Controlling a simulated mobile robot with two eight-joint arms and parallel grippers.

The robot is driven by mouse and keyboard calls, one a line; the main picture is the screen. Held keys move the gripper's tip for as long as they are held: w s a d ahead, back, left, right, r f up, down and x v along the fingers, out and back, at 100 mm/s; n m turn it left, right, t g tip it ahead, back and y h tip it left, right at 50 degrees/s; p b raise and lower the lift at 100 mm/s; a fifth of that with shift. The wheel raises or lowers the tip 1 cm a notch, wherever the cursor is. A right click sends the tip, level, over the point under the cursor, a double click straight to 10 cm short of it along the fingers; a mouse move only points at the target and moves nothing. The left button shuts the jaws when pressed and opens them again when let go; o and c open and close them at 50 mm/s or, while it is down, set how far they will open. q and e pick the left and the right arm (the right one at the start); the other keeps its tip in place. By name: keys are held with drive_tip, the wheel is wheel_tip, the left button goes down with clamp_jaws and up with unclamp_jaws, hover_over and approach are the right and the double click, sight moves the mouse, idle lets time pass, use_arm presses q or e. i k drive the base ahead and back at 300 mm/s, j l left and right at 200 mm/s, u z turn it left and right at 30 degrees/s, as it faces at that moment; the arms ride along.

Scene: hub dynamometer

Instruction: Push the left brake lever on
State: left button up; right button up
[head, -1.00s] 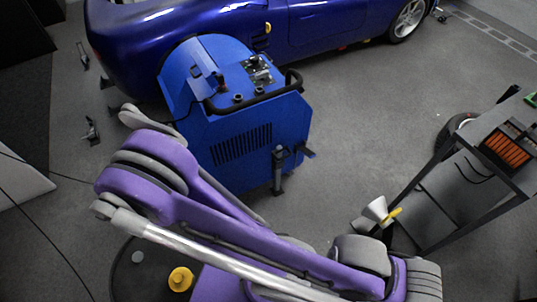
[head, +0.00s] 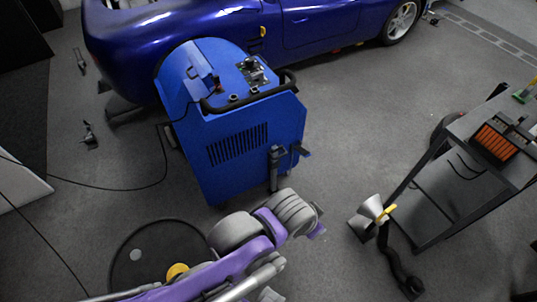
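The blue hub dynamometer (head: 240,165) stands on the grey floor, with a control panel and a black handle bar (head: 250,97) on top. A purple and grey arm of mine reaches in from the bottom left and ends below the machine. No gripper fingers of either arm show.
A blue car (head: 310,25) stands behind the machine. A black cable (head: 110,184) lies on the floor at the left. Floor between machine and cart is clear.

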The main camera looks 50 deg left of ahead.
sight(300, 150)
drive_tip(key=u, duration=1.35)
drive_tip(key=i+z, duration=0.4)
drive_tip(key=i, duration=0.6)
